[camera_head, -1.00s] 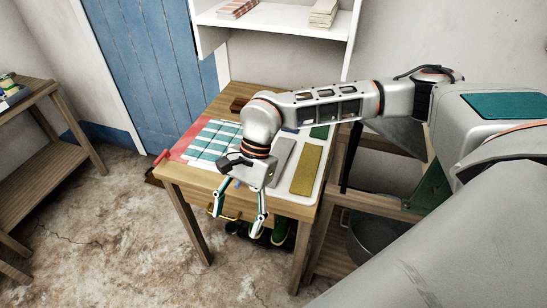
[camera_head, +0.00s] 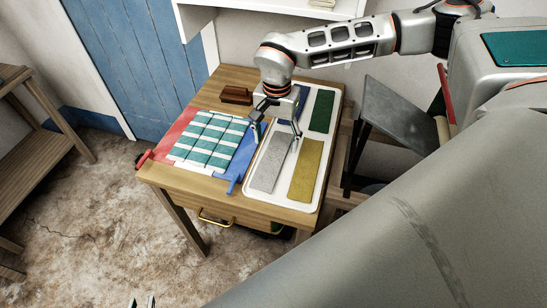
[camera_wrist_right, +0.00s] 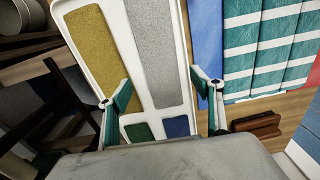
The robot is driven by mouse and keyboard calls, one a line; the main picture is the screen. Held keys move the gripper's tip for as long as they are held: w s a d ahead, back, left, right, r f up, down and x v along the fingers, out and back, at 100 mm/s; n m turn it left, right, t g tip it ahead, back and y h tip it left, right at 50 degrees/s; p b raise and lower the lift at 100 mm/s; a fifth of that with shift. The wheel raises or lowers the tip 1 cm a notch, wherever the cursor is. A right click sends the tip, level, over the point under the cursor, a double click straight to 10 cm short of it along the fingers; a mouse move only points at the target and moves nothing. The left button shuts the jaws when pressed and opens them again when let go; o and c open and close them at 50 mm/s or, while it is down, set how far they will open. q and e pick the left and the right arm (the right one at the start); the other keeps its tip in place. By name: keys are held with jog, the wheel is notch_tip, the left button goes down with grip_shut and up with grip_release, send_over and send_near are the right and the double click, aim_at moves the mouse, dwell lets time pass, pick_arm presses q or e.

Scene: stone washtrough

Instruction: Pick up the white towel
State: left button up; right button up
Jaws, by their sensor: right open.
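A pale grey-white towel (camera_head: 267,163), the lightest plain one, lies flat in a white tray (camera_head: 285,198) on the wooden table. It also shows in the right wrist view (camera_wrist_right: 156,45), between my fingers. My right gripper (camera_head: 277,142) is open and empty above its far end, one finger to each side. In the right wrist view the gripper (camera_wrist_right: 160,85) points along the towel; contact cannot be told. Only two tips of my left gripper (camera_head: 141,302) show at the bottom edge of the head view, far from the tray.
The tray also holds a yellow towel (camera_head: 306,170), a green towel (camera_head: 322,110) and a blue one (camera_wrist_right: 176,126). Teal-and-white striped pieces (camera_head: 210,140) lie left of it on red and blue cloth. A brown block (camera_head: 236,94) stands at the back. A shelf (camera_head: 275,10) hangs behind.

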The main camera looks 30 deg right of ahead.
aim_at(276, 152)
notch_tip(276, 152, down, 4)
jog(key=shift+w+r, duration=0.1)
jog(key=shift+r, duration=0.05)
pick_arm(q)
jog(key=shift+w+d+r, duration=0.1)
jog(key=shift+w+r, duration=0.4)
jog(key=shift+r, duration=0.2)
pick_arm(e)
jog(key=shift+w+f, duration=0.1)
jog(key=shift+f, duration=0.2)
jog(key=shift+c, duration=0.3)
jog(key=c, duration=1.4)
pick_arm(q)
jog(key=shift+s+f, duration=0.1)
jog(key=shift+f, duration=0.05)
pick_arm(e)
jog(key=shift+r, duration=0.1)
